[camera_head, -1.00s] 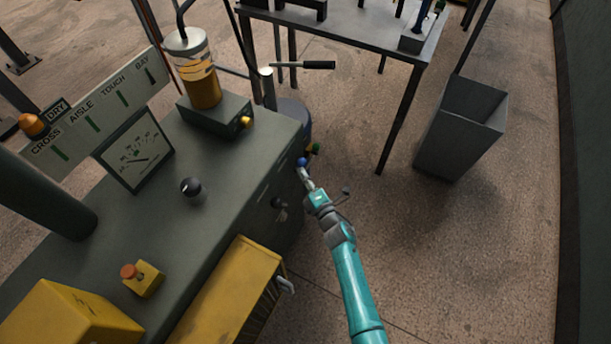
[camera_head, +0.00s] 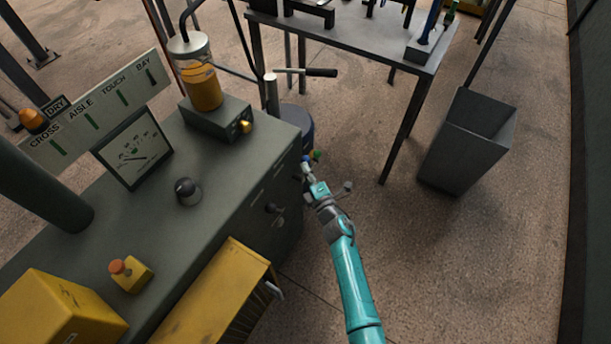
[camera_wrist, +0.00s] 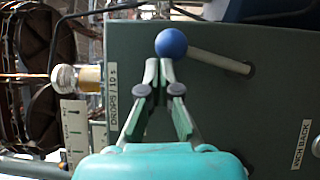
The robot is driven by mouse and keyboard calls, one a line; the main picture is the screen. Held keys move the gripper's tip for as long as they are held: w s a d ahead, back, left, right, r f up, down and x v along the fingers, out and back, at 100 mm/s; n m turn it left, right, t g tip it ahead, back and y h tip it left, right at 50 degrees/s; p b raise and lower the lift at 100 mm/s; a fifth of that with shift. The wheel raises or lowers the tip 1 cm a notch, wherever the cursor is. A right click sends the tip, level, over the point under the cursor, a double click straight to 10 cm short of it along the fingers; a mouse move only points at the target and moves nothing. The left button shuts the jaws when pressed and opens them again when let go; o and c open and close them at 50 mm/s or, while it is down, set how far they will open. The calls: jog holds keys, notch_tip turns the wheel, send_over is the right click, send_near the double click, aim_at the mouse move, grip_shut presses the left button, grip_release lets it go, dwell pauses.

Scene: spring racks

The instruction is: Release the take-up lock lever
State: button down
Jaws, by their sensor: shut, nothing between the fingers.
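A lever with a pale rod and a blue ball knob (camera_wrist: 171,43) sticks out of the side of the grey-green cabinet in the wrist view. Its rod enters the panel at a dark hole on the right. I see no label naming it as the take-up lock. My gripper (camera_wrist: 160,66) is shut and empty, with its fingertips right at the lower edge of the ball. I cannot tell whether they touch it. In the head view, my gripper (camera_head: 307,174) is beside the cabinet's far right corner, and the blue knob is small and partly hidden at its tip.
The cabinet (camera_head: 225,215) fills the left. A black-handled lever (camera_head: 320,72) stands behind it near a grey table (camera_head: 350,35). A grey bin (camera_head: 465,155) stands on the right. Floor between bin and cabinet is clear.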

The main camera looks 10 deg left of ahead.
jog(key=shift+w+d, duration=0.25)
jog(key=shift+w, duration=0.35)
jog(key=shift+w+d, duration=0.2)
jog(key=shift+w, duration=0.35)
jog(key=shift+w+d+f, duration=0.1)
jog(key=shift+w+d, duration=0.1)
jog(key=shift+w, duration=0.25)
jog(key=shift+w+d+f, duration=0.1)
jog(key=shift+w+d, duration=0.05)
jog(key=shift+w, duration=0.25)
jog(key=shift+r, duration=0.1)
